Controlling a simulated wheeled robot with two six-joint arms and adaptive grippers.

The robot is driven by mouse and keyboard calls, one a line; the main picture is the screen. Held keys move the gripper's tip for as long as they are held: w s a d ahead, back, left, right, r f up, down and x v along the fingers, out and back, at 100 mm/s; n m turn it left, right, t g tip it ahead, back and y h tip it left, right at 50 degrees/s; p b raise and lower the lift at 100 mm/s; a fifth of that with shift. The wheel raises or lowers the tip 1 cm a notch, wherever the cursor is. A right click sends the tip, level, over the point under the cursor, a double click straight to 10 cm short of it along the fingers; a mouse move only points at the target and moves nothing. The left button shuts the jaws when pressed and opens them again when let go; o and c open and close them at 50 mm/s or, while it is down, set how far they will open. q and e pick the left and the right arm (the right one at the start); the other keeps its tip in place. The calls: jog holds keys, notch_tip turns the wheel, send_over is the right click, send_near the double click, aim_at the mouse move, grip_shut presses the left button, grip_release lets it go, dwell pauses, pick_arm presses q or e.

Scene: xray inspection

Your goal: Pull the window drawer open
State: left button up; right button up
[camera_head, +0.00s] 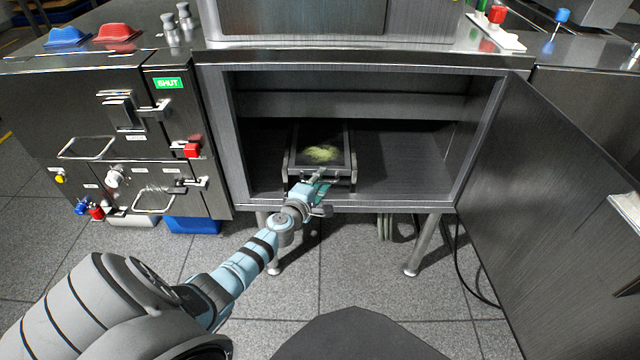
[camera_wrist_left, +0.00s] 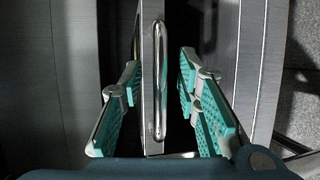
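The window drawer (camera_head: 291,163) is a dark, shallow tray with metal side rails inside the open cabinet, left of its middle. A yellow-green patch (camera_head: 322,153) shows on it. My left gripper (camera_head: 321,184) is at the drawer's front edge. In the left wrist view the drawer's bright metal handle (camera_wrist_left: 158,85) runs up between the teal finger pads of my left gripper (camera_wrist_left: 158,68). The fingers are open, one on each side of the handle, with gaps on both sides. My right gripper is in neither view.
The cabinet (camera_head: 220,130) has its big door (camera_head: 550,190) swung open to the right. A steel unit with latches, pull handles and a green SHUT label (camera_head: 168,83) stands at the left. Free floor (camera_head: 350,265) lies in front of the cabinet.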

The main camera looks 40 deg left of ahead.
pick_arm(q)
grip_shut()
jog(key=shift+s+d, duration=0.2)
jog(key=s+d+p, duration=0.4)
jog(key=s+d, duration=0.6)
jog(key=s, duration=0.3)
jog(key=shift+s+d, duration=0.15)
jog(key=shift+s, duration=0.15)
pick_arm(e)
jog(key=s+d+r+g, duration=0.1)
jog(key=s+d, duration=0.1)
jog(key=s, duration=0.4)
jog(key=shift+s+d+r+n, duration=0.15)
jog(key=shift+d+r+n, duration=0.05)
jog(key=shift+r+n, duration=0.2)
pick_arm(q)
grip_release()
